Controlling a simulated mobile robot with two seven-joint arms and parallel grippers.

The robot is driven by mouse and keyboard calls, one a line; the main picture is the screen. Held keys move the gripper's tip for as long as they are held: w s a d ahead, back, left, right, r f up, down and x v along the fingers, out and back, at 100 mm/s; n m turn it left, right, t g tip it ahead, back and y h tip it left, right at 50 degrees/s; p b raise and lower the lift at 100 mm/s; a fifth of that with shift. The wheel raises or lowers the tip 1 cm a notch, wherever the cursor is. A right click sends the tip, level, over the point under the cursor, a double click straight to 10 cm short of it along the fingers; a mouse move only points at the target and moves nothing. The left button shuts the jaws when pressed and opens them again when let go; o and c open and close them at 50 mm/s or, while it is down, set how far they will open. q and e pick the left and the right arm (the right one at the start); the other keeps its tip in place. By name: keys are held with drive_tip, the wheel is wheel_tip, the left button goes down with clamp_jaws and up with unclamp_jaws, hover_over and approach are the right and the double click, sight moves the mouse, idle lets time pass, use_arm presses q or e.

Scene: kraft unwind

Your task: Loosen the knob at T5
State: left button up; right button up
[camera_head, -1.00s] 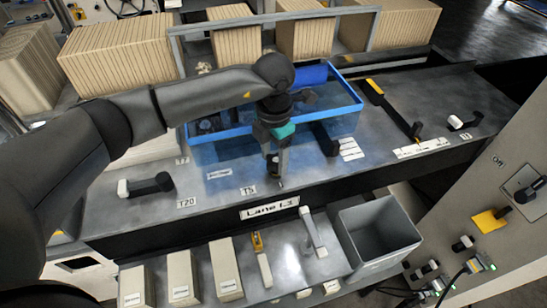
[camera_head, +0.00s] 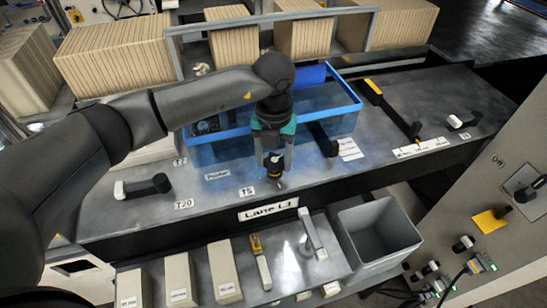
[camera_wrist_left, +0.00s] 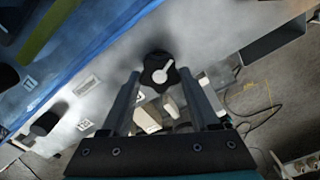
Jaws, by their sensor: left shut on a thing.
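The T5 knob (camera_head: 274,164) stands on the grey bench just right of the T5 label (camera_head: 247,191), in front of the blue crate. In the left wrist view the knob (camera_wrist_left: 158,71) is black and lobed, with a white pointer mark on top. My left gripper (camera_head: 275,170) points down over it, one finger on each side. In the left wrist view the gripper (camera_wrist_left: 160,77) is shut on the knob at its fingertips. The fingers hide part of the knob in the head view. My right gripper is not in view.
A blue crate (camera_head: 345,122) stands close behind the knob. A black lever with a white end (camera_head: 142,187) lies left by T20. A yellow-and-black handle (camera_head: 390,108) lies right. A grey bin (camera_head: 376,242) and several beige blocks (camera_head: 181,281) sit on the lower front shelf.

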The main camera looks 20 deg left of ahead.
sight(274, 162)
use_arm(q)
drive_tip(key=shift+s+f, duration=0.2)
drive_tip(key=shift+f, duration=0.1)
drive_tip(key=o, duration=1.4)
drive_tip(key=shift+w+r, duration=0.1)
drive_tip(key=shift+w, duration=0.05)
drive_tip(key=shift+r, duration=0.15)
wheel_tip(274, 162, up, 15)
drive_tip(key=shift+r+b, duration=0.1)
drive_tip(key=shift+b, duration=0.7)
